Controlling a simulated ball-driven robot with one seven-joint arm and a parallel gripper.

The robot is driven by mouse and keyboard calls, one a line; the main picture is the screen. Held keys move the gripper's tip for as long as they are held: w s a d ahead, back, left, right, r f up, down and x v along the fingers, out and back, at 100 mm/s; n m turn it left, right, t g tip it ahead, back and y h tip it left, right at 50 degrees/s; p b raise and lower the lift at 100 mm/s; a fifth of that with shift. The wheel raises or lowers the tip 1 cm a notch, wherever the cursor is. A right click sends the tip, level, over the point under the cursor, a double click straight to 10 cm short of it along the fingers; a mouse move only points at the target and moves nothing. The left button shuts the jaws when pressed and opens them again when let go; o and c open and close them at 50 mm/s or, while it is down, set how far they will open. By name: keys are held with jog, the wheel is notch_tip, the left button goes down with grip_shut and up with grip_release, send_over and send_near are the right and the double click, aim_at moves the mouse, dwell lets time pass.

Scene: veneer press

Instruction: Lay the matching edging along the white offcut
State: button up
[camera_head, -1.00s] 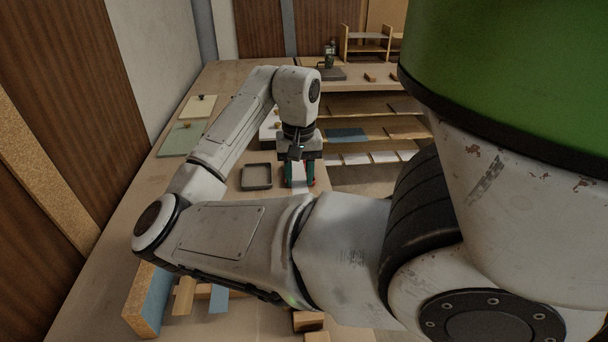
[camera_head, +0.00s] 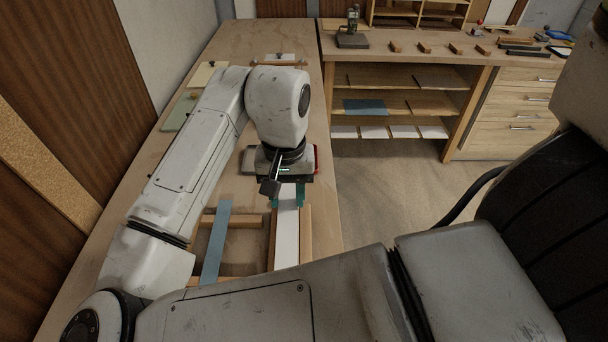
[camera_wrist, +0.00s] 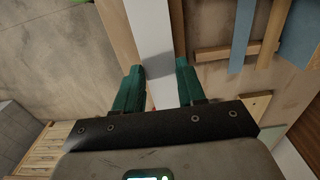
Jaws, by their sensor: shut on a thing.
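My gripper (camera_head: 287,197) reaches down over the bench with its teal fingers on either side of a long white edging strip (camera_head: 287,235). In the wrist view, the fingers of my gripper (camera_wrist: 158,88) stand apart with the white strip (camera_wrist: 152,35) between them. I cannot pick out a separate white offcut; my arm hides part of the bench.
A blue strip (camera_head: 216,240) lies across wooden bars left of the white strip. The right wooden bar (camera_head: 305,238) is near the bench's right edge. Shelves behind hold a blue panel (camera_head: 365,107) and several white ones. Open floor (camera_head: 400,195) lies to the right.

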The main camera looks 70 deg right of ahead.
jog(key=shift+s+a+f, duration=0.1)
jog(key=shift+f, duration=0.05)
notch_tip(320, 180, down, 6)
jog(key=b, duration=0.5)
jog(key=shift+r, duration=0.25)
jog(key=shift+f+b, duration=1.05)
jog(key=shift+f, duration=0.45)
jog(key=o, duration=1.1)
jog(key=shift+r, duration=0.1)
notch_tip(320, 180, up, 11)
jog(key=shift+f, duration=0.15)
